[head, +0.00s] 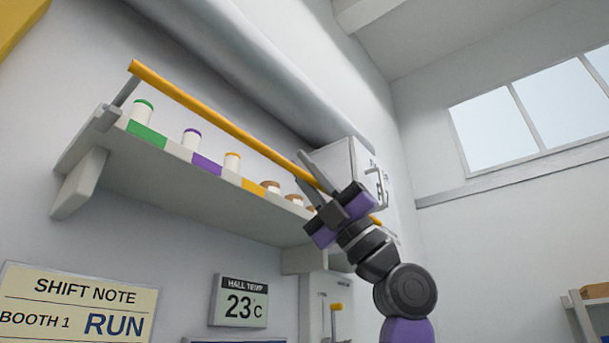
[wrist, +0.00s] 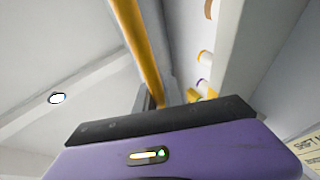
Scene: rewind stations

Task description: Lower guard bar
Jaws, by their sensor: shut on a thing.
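The yellow guard bar (head: 222,120) runs along the front of a wall shelf, above the shelf's top surface. Its left end sits on a grey arm (head: 124,91) that rises from a bracket at the shelf's left end. My gripper (head: 309,172) is shut on the bar near its right part, with a finger on either side. The bar's right end shows just past my gripper. In the wrist view the bar (wrist: 138,45) runs down to the dark gripper body (wrist: 160,120), which hides the grip itself.
The shelf (head: 200,184) carries several capped spools or jars, such as a green-capped one (head: 142,112), with coloured labels on its edge. A white wall box (head: 352,170) stands behind my gripper. A shift note (head: 75,305) and temperature sign (head: 240,300) hang below.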

